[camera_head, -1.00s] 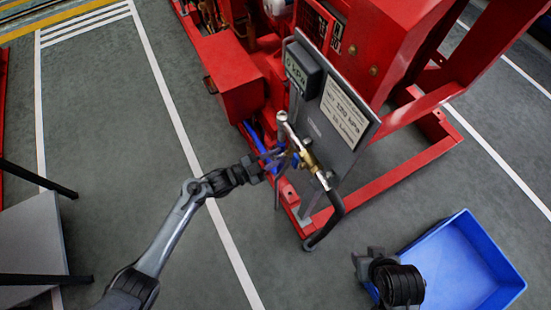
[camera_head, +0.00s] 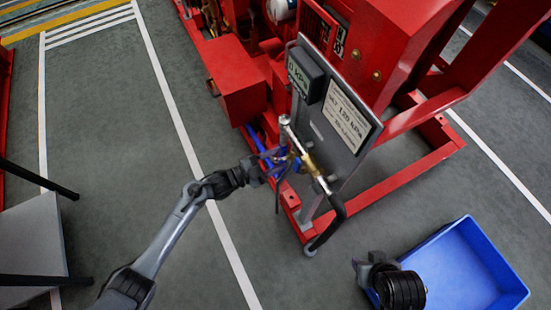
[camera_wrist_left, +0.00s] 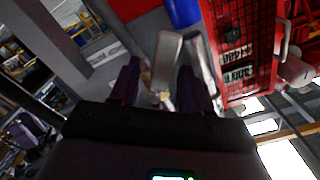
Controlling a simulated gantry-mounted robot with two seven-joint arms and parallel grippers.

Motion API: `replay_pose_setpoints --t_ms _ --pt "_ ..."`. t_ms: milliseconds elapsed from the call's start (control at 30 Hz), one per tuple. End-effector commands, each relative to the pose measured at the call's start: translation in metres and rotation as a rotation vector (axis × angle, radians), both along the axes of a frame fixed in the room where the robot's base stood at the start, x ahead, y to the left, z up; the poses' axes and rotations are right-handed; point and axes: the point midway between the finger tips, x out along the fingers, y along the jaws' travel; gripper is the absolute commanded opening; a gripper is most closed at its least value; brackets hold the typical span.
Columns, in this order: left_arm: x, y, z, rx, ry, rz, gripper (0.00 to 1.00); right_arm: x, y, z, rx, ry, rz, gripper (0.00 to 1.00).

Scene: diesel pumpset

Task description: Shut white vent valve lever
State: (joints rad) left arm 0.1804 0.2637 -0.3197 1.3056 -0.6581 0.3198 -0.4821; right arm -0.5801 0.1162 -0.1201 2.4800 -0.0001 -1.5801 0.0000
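The brass valve assembly (camera_head: 308,160) stands at the edge of a grey panel, with a silver fitting (camera_head: 285,125) on top and a black hose below. Blue parts show beside the brass, close to my left gripper (camera_head: 276,166). I cannot clearly make out the white lever in the head view. In the left wrist view, my left gripper (camera_wrist_left: 161,88) has its dark fingers apart. A pale bar (camera_wrist_left: 166,62), possibly the white lever, shows between and beyond them; contact cannot be told. My right gripper (camera_head: 368,266) is at the lower right, its fingers unclear.
The grey panel (camera_head: 364,158) carries a small display (camera_head: 305,76) and a printed label (camera_head: 346,116); their digits are blurred. Red pumpset frame (camera_head: 402,174) surrounds the panel. A blue bin (camera_head: 470,265) stands on the floor at lower right.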

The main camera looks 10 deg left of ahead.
Motion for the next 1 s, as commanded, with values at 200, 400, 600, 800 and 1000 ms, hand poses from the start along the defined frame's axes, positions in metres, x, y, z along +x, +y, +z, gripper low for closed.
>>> replay_pose_setpoints --t_ms 200,400,600,800,1000 --pt "-0.001 0.001 0.0 0.0 0.0 0.0 0.47 0.0 -0.001 0.001 -0.005 0.0 0.004 0.43" --pt "-0.012 0.017 0.001 0.002 0.002 0.001 0.47 0.0 -0.002 0.009 -0.008 0.0 0.006 0.43" --pt "-0.033 0.044 0.002 0.003 0.002 0.0 0.47 0.0 -0.002 0.021 -0.008 0.0 0.005 0.43" --pt "-0.051 0.07 0.002 0.002 0.001 0.0 0.47 0.0 -0.001 0.03 -0.005 -0.001 0.004 0.43" --pt "-0.062 0.084 0.001 0.001 0.0 0.001 0.47 0.0 0.0 0.034 -0.001 0.0 0.001 0.43"
